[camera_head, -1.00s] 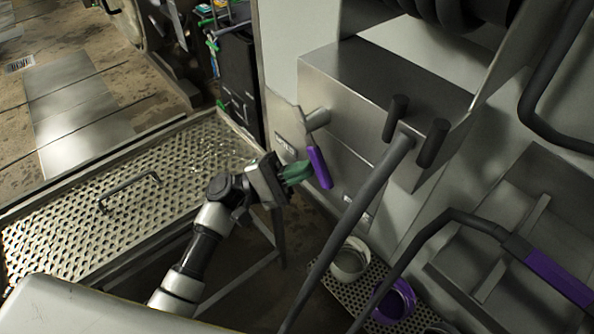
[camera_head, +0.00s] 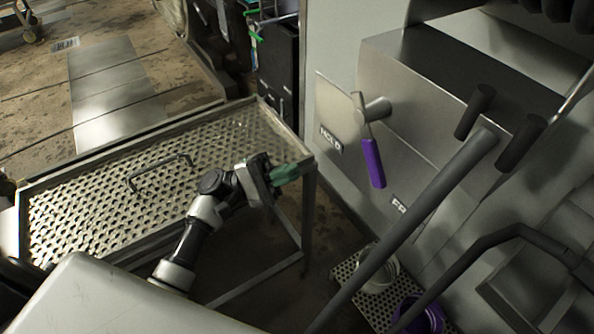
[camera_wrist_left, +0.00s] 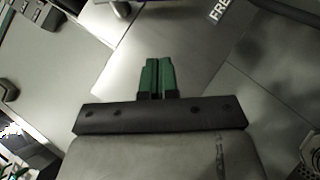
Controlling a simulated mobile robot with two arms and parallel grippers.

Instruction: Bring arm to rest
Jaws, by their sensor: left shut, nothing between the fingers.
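My left gripper (camera_head: 291,172), with green fingers, is shut and empty. In the head view it is in the air by the right end of the perforated metal table (camera_head: 110,166). A lever with a purple grip (camera_head: 372,163) hangs down from a pivot on the grey machine, to the right of the gripper and apart from it. In the left wrist view the two green fingers (camera_wrist_left: 157,78) lie side by side, with nothing between them, before a grey metal panel. My right gripper is not in view.
A long dark handle bar (camera_head: 420,210) crosses in front of the grey machine (camera_head: 440,75). A small perforated step (camera_head: 352,297) holds a white ring (camera_head: 380,275) and a purple ring (camera_head: 424,312). A black cabinet (camera_head: 277,60) stands behind the table. Open floor lies at the upper left.

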